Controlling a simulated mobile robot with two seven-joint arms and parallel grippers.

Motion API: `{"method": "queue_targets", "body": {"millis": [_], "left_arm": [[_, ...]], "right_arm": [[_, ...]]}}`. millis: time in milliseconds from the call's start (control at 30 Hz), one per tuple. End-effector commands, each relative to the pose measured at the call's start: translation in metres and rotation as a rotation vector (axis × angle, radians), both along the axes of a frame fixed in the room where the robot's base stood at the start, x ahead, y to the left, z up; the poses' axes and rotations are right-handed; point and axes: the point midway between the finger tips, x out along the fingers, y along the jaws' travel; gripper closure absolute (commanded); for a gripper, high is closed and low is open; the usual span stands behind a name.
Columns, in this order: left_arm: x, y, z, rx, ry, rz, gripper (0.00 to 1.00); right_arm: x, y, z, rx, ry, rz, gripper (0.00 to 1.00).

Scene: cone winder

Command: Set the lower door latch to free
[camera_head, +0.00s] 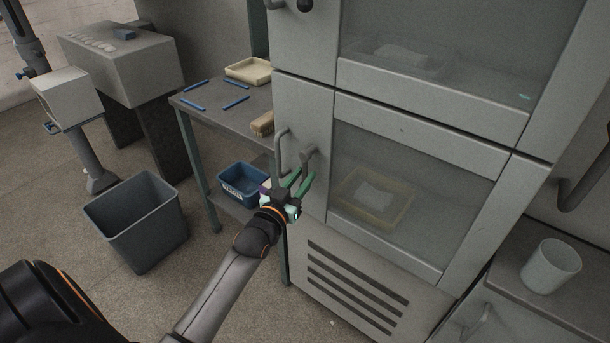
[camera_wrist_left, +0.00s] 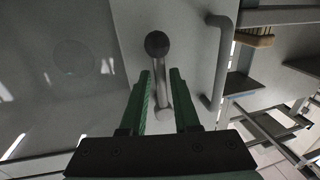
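The lower door (camera_head: 400,185) of the grey cabinet is shut, with a dim glass pane. Its latch (camera_head: 307,156) is a short lever with a dark round knob, right of the bar handle (camera_head: 280,155). In the left wrist view the latch knob (camera_wrist_left: 157,43) lies beyond the fingertips, with its stem running down between the green fingers. My left gripper (camera_head: 303,178) is open around the stem, also seen in the wrist view (camera_wrist_left: 161,76). Gaps show beside the stem; I cannot tell whether a finger touches it. The latch's pivot is hard to make out. My right gripper is out of view.
The bar handle (camera_wrist_left: 221,62) stands close beside the right finger in the wrist view. A side table (camera_head: 215,110) with blue sticks, a brush (camera_head: 262,124) and a blue bin (camera_head: 242,184) is left of the cabinet. A grey waste bin (camera_head: 137,222) stands on the floor.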

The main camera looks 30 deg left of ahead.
Motion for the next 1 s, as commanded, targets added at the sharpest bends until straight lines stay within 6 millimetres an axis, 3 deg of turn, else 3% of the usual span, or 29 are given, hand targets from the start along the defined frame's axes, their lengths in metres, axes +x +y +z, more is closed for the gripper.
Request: {"method": "queue_targets", "body": {"millis": [200, 500, 767, 1000], "left_arm": [[0.015, 0.002, 0.000, 0.000, 0.001, 0.000, 0.70], [0.016, 0.002, 0.000, 0.000, 0.002, 0.000, 0.70], [0.016, 0.002, 0.000, 0.000, 0.001, 0.000, 0.99], [0.015, 0.002, 0.000, 0.000, 0.001, 0.000, 1.00]], "right_arm": [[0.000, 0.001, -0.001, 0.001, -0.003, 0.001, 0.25], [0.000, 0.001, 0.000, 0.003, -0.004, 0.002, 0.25], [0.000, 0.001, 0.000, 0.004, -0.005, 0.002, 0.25], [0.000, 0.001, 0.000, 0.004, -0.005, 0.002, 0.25]]}}
